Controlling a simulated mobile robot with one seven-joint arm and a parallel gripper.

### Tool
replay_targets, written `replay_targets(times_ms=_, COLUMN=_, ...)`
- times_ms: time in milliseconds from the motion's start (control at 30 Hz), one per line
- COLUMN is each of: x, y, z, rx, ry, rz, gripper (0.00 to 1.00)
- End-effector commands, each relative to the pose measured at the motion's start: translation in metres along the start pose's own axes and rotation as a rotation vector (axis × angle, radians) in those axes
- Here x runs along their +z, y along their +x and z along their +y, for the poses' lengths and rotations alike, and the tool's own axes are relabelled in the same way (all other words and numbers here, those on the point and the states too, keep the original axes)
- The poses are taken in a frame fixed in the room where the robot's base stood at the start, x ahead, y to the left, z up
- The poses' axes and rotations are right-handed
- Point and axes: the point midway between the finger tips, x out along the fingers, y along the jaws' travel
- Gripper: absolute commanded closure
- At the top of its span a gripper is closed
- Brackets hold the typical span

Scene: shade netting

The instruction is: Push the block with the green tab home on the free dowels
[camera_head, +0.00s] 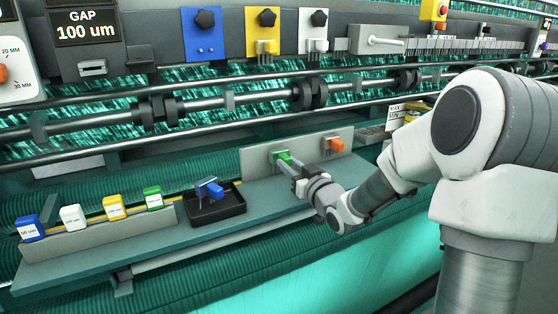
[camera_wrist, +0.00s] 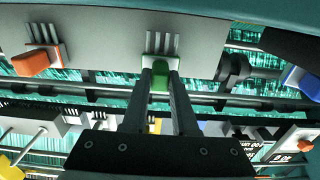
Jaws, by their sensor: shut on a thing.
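The block with the green tab (camera_wrist: 147,62) is small and grey, in front of a pale upright plate (camera_head: 256,160). Its green tab (camera_head: 282,156) also shows in the wrist view (camera_wrist: 160,77). My gripper (camera_head: 291,165) is shut on the green tab, with one finger on each side of it in the wrist view (camera_wrist: 161,88). Several thin dark dowels (camera_wrist: 163,43) show at the block in the wrist view. I cannot tell whether the block touches the plate; the fingers hide part of it.
A block with an orange tab (camera_head: 334,145) is on the plate to the right. A black tray (camera_head: 215,212) holding a blue-tabbed piece stands left on the shelf (camera_head: 165,245). Several coloured labelled blocks stand in a rack further left. Rails run behind.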

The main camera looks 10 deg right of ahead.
Motion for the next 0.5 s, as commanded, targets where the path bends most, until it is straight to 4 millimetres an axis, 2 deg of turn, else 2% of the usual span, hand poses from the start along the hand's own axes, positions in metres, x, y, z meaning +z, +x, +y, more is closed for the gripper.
replay_targets(times_ms=500, x=0.000, y=-0.013, z=0.000, rx=0.001, ry=0.000, rz=0.001, gripper=1.00)
